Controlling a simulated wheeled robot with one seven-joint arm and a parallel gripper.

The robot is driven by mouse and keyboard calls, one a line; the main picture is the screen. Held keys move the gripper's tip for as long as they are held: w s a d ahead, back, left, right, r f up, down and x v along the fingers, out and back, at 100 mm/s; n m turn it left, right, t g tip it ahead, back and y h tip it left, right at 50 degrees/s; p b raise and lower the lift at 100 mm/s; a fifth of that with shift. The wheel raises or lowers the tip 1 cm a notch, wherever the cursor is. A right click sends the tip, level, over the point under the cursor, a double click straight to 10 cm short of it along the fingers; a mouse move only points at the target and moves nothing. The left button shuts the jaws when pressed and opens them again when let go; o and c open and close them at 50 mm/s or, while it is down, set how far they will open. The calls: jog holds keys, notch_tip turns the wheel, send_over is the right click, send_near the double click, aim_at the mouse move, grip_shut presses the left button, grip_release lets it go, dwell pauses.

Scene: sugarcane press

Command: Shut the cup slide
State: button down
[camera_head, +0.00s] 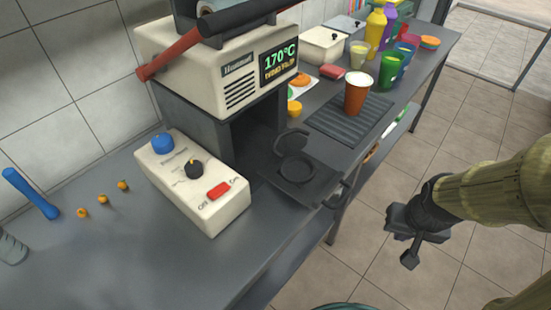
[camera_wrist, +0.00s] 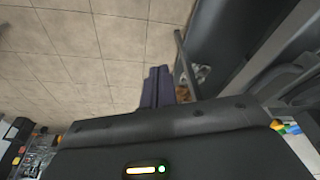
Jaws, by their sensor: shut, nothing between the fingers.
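The cup slide (camera_head: 303,184) is a black tray with a round cup holder (camera_head: 294,166) on it. It sticks out from the dark opening at the front of the cream press (camera_head: 225,65), toward the counter edge. A dark bar handle (camera_head: 338,191) is at its outer end. My gripper (camera_head: 410,260) is to the right of the slide, over the tiled floor, apart from the handle and empty. Its fingers are shut together in the wrist view (camera_wrist: 156,88). A thin dark bar shows near the fingers there; I cannot tell whether it is the handle.
A control box (camera_head: 192,180) with a blue knob and red switch stands left of the slide. Bottles and cups fill the far counter.

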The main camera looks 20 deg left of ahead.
dwell(0.3)
jog(key=w+a+r+m+t+y+p, duration=0.2)
jog(key=w+a+r+p, duration=0.35)
jog(key=p, duration=0.55)
jog(key=w+a+r+m+g+y+p, duration=0.1)
jog(key=a+y+p, duration=0.5)
jog(key=a, duration=0.7)
notch_tip(320, 180, up, 2)
jog(key=shift+w+a+r+m+y+p, duration=0.2)
jog(key=shift+w+m+y+p, duration=0.25)
jog(key=shift+m, duration=0.35)
